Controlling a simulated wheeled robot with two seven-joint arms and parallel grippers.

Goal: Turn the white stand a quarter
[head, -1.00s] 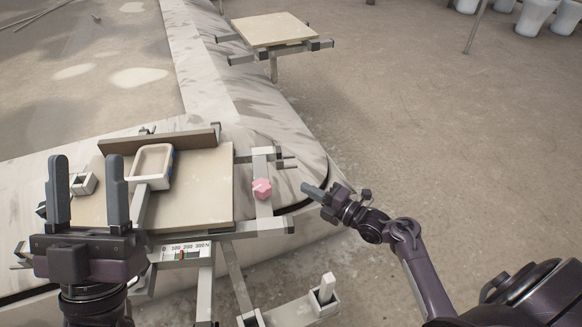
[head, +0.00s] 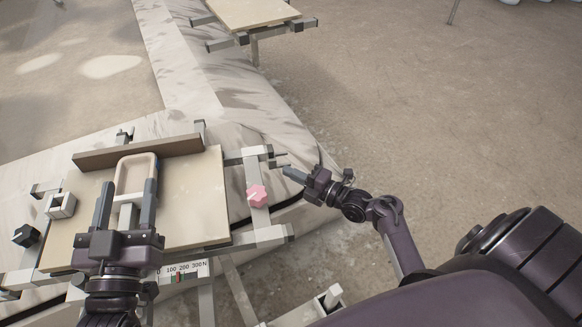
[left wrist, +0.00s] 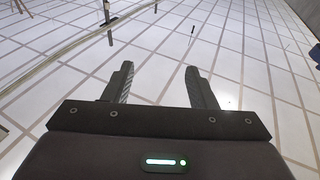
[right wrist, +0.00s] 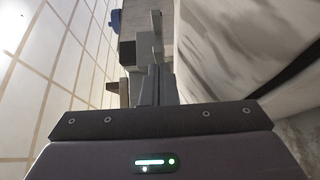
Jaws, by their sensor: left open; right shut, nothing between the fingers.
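Several pale parts are in the head view, and I cannot tell which is the white stand. A pale-draped structure (head: 195,85) carries a beige board (head: 195,185) on a grey-white metal frame (head: 262,236). A pale rounded holder (head: 137,160) with a white bar is on the board. My left gripper (head: 128,186) is open; in the head view its fingers appear on either side of the holder's bar, with contact unclear. My right gripper (head: 289,172) is shut and empty, its tips close to a short rod at the frame's right side; I cannot tell whether they touch.
A pink knob (head: 257,195) sits on the frame's right bar. A brown strip (head: 140,152) stands along the board's back edge. A small white block (head: 61,205) and a black knob (head: 26,235) are left. Another board (head: 250,12) is behind. Floor at right is open.

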